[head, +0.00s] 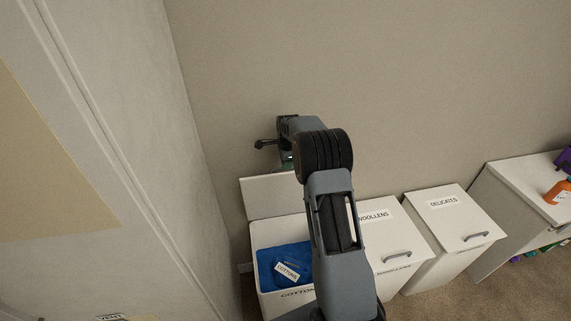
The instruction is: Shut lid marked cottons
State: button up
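The cottons bin (261,282) is a white hamper with "COTTONS" on its front. It stands open, with blue cloth (283,257) inside and a small tag reading "COTTONS" (287,272) on the cloth. Its white lid (265,198) is raised near upright at the back by the wall; my arm hides its right part. My gripper (266,144) appears just above the lid's top edge in the picture. One dark finger points left; the rest is hidden by the wrist, so I cannot tell its opening or whether it touches the lid.
The woollens bin (396,240) and delicates bin (455,218) are shut, to the right. A white cabinet (515,180) with an orange bottle (558,191) stands at far right. A tall pale panel (120,130) closes off the left. Carpet (445,292) is clear in front at right.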

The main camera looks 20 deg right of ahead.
jog(key=shift+x, duration=1.65)
grip_shut()
